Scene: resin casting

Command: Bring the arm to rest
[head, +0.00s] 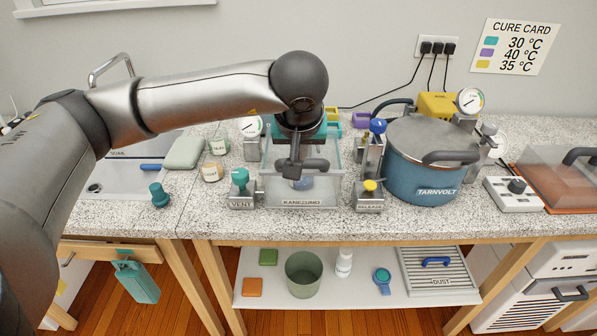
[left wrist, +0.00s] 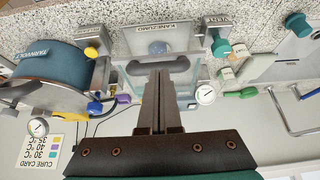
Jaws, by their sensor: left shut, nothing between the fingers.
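My left arm comes in from the left and reaches over the worktop in the head view. My left gripper (head: 294,172) points down above the clear KANEZUMO chamber (head: 302,200), with its fingers shut and empty. The fingertips overlap the chamber's grey lid handle (head: 316,166); I cannot tell whether they touch it. In the left wrist view the shut fingers (left wrist: 160,75) end by the same handle (left wrist: 178,65). A round bluish thing shows inside the chamber. My right gripper is in neither view.
The teal-knobbed VENT valve (head: 241,188) and yellow-knobbed RELEASE valve (head: 370,191) flank the chamber. The blue TARNVOLT pot (head: 425,176) stands to the right. Small jars (head: 211,172), a teal stopper (head: 159,195) and the sink (head: 125,180) are on the left. The worktop's front strip is clear.

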